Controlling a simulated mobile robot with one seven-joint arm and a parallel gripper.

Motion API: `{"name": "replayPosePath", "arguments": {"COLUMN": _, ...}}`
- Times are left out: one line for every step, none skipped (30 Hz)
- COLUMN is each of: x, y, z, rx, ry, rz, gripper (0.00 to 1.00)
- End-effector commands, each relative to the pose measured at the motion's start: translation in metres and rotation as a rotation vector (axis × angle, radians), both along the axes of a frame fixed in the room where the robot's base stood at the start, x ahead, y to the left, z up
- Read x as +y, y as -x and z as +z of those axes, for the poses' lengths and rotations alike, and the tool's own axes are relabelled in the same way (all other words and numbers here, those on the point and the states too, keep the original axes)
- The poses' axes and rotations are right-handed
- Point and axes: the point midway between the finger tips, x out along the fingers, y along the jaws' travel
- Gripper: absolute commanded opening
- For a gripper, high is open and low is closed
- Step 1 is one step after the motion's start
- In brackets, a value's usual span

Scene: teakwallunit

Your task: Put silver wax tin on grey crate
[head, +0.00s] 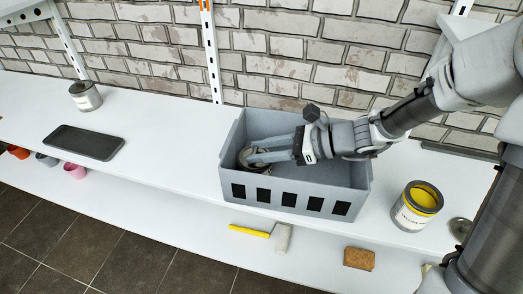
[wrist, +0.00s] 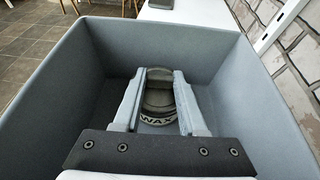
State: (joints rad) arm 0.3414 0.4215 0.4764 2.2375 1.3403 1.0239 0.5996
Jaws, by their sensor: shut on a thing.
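The silver wax tin (head: 256,168) is inside the grey crate (head: 296,196), towards its left end. In the wrist view the tin (wrist: 158,122) shows part of its label, "WAX", between my fingers. My gripper (head: 249,156) reaches down into the crate and is shut on the tin. In the wrist view my gripper (wrist: 158,88) has one finger on each side of it. The crate walls (wrist: 235,90) surround the tin and fingers. I cannot tell whether the tin touches the crate floor.
A yellow paint can (head: 417,207) stands right of the crate, by my arm. A dark phone (head: 84,142) and a grey can (head: 85,96) are on the left. A mallet (head: 278,238) and a brown block (head: 359,258) lie on the lower shelf. The white shelf between phone and crate is clear.

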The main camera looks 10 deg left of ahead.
Motion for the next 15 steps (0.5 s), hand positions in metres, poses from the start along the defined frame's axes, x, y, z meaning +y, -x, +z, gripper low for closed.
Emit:
{"name": "replayPosePath", "arguments": {"x": 0.0002, "y": 0.0, "z": -0.0012, "rx": 0.0, "ry": -0.001, "rz": 0.0, "gripper": 0.0}}
{"name": "replayPosePath", "arguments": {"x": 0.0002, "y": 0.0, "z": -0.0024, "rx": 0.0, "ry": -0.001, "rz": 0.0, "gripper": 0.0}}
{"name": "replayPosePath", "arguments": {"x": 0.0003, "y": 0.0001, "z": -0.0038, "rx": 0.0, "ry": -0.001, "rz": 0.001, "gripper": 0.0}}
{"name": "replayPosePath", "arguments": {"x": 0.0002, "y": 0.0001, "z": -0.0041, "rx": 0.0, "ry": 0.0, "rz": 0.001, "gripper": 0.42}}
{"name": "replayPosePath", "arguments": {"x": 0.0001, "y": 0.0001, "z": -0.0033, "rx": 0.0, "ry": 0.0, "rz": 0.001, "gripper": 0.48}}
{"name": "replayPosePath", "arguments": {"x": 0.0001, "y": 0.0001, "z": -0.0032, "rx": 0.0, "ry": 0.0, "rz": 0.0, "gripper": 0.55}}
{"name": "replayPosePath", "arguments": {"x": 0.0001, "y": 0.0001, "z": -0.0032, "rx": 0.0, "ry": 0.0, "rz": 0.001, "gripper": 0.6}}
{"name": "replayPosePath", "arguments": {"x": 0.0001, "y": 0.0001, "z": -0.0032, "rx": 0.0, "ry": 0.0, "rz": 0.0, "gripper": 0.66}}
{"name": "replayPosePath", "arguments": {"x": 0.0001, "y": 0.0001, "z": -0.0032, "rx": 0.0, "ry": 0.0, "rz": 0.0, "gripper": 0.71}}
{"name": "replayPosePath", "arguments": {"x": 0.0001, "y": 0.0001, "z": -0.0032, "rx": 0.0, "ry": 0.0, "rz": 0.0, "gripper": 0.71}}
{"name": "replayPosePath", "arguments": {"x": 0.0001, "y": 0.0001, "z": -0.0032, "rx": 0.0, "ry": 0.0, "rz": 0.0, "gripper": 0.71}}
{"name": "replayPosePath", "arguments": {"x": 0.0001, "y": 0.0001, "z": -0.0032, "rx": 0.0, "ry": 0.0, "rz": 0.0, "gripper": 0.71}}
{"name": "replayPosePath", "arguments": {"x": 0.0, "y": 0.0001, "z": -0.0031, "rx": 0.0, "ry": 0.0, "rz": 0.0, "gripper": 0.71}}
{"name": "replayPosePath", "arguments": {"x": 0.0, "y": 0.0001, "z": -0.0031, "rx": 0.0, "ry": 0.0, "rz": 0.0, "gripper": 0.71}}
{"name": "replayPosePath", "arguments": {"x": 0.0, "y": 0.0001, "z": -0.0031, "rx": 0.0, "ry": 0.0, "rz": 0.0, "gripper": 0.71}}
